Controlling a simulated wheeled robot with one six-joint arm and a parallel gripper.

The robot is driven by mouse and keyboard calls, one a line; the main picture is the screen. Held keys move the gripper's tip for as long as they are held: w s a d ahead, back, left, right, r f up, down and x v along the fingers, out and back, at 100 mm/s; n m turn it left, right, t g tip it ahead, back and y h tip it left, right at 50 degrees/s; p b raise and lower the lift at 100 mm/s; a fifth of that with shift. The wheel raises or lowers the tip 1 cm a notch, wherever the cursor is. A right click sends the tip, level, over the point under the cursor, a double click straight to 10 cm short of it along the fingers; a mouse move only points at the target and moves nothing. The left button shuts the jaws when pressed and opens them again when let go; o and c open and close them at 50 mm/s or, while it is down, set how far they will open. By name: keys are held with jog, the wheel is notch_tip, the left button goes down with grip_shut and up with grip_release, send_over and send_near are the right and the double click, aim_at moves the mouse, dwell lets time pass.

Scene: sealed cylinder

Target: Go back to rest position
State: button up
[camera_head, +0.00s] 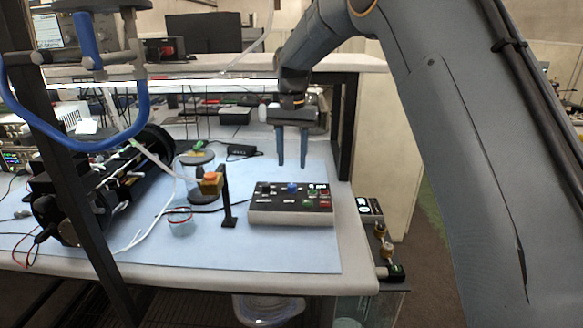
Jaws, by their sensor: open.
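My gripper (292,164) hangs from my arm with its two fingers pointing down. The fingers are apart with nothing between them. It appears above the control box (290,204), which has a black top with coloured buttons and light sides. I cannot tell the exact height of the fingertips over the box. The box sits near the right side of the blue mat (285,255) on the workbench. My arm reaches in from the right side of the picture.
A dark cylinder apparatus (95,190) with wires lies at the left. A dark upright frame crosses the left foreground. A shelf and monitor (203,33) stand behind. The front mat is mostly clear.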

jog(key=shift+n, duration=0.4)
jog(key=s+d+f, duration=0.1)
jog(key=s+d, duration=0.1)
jog(key=d, duration=0.1)
jog(key=s+d+f, duration=0.1)
jog(key=s+d, duration=0.1)
jog(key=s, duration=0.1)
jog(key=s+d+f, duration=0.1)
jog(key=s+d, duration=0.1)
jog(key=d, duration=0.1)
jog(key=shift+s+d, duration=0.3)
jog(key=shift+s, duration=0.1)
jog(key=s+d+f, duration=0.2)
jog(key=s+d, duration=0.1)
jog(key=s, duration=0.5)
jog(key=s+d+f+n, duration=0.1)
jog(key=s+d+f, duration=0.2)
jog(key=s, duration=0.6)
jog(key=s+d+f+t, duration=0.1)
jog(key=s+d+f, duration=0.2)
jog(key=s+d, duration=0.2)
jog(key=s, duration=0.3)
jog(key=shift+s+d+n, duration=0.15)
jog(key=shift+d+n, duration=0.05)
jog(key=shift+n, duration=0.2)
